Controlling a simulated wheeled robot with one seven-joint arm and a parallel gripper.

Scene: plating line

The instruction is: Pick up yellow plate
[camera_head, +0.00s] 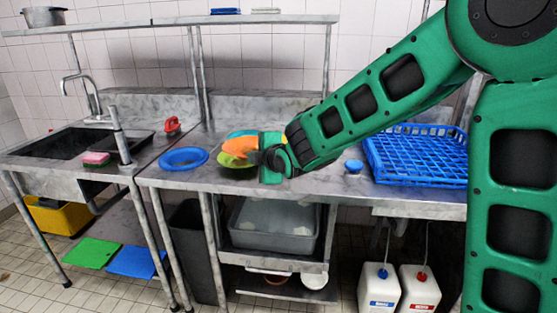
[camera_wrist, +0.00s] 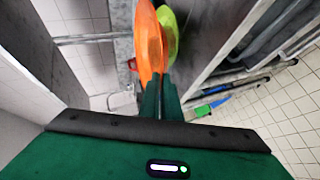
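The yellow plate is yellow-green. Its rim (camera_head: 230,162) shows on the steel counter in the head view, partly under an orange plate (camera_head: 240,146). In the wrist view the yellow plate (camera_wrist: 170,32) shows beside the orange plate (camera_wrist: 149,45), both seen steeply from the side. My gripper (camera_head: 262,153) is at the right side of these plates. In the wrist view its dark green fingers (camera_wrist: 161,88) are close together at the plates' near rims. The plates hide the fingertips, so I cannot tell whether a rim is held.
A blue-teal rim (camera_head: 240,134) shows behind the orange plate. A blue plate (camera_head: 184,159) lies to the left. A blue rack (camera_head: 415,158) and a small blue item (camera_head: 354,166) stand to the right. A sink (camera_head: 62,146) with a pink sponge (camera_head: 96,158) is at far left.

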